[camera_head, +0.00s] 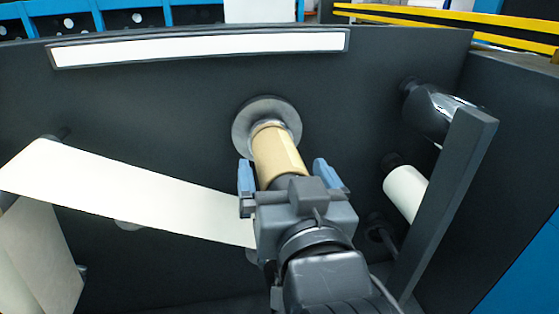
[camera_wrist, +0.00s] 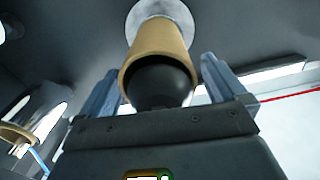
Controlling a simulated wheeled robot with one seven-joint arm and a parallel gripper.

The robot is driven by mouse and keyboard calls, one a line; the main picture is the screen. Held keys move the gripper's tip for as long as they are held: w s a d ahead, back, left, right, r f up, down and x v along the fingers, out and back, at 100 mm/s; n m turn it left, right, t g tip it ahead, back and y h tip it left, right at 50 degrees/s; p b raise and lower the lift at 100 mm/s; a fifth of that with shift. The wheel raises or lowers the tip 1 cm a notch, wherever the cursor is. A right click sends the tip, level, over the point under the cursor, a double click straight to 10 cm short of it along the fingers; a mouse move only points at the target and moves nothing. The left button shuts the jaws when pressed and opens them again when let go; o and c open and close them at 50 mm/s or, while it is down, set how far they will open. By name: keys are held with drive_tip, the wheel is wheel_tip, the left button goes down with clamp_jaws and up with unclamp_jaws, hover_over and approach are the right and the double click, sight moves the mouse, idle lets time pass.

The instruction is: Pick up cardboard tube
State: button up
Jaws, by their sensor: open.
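The cardboard tube (camera_head: 277,150) is tan and sits on a spindle with a round grey flange (camera_head: 240,128) on the dark machine panel. It points out toward me. My gripper (camera_head: 284,176) is open in front of it, with one blue finger on each side of the tube's near end. In the wrist view the tube (camera_wrist: 158,42) lies between the two fingers of my gripper (camera_wrist: 162,80), with gaps on both sides. A dark rounded spindle end shows in the tube's mouth. The lower part of the tube is hidden behind my gripper in the head view.
A white web (camera_head: 130,190) runs from the left roller to behind my gripper. A white roller (camera_head: 405,192), a shiny metal roller (camera_head: 432,112) and a dark upright bar (camera_head: 447,205) stand at the right. A long white light strip (camera_head: 200,46) is above on the panel (camera_head: 160,105).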

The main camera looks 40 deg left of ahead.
drive_tip(key=shift+c, duration=0.2)
drive_tip(key=c, duration=1)
drive_tip(key=shift+b, duration=0.35)
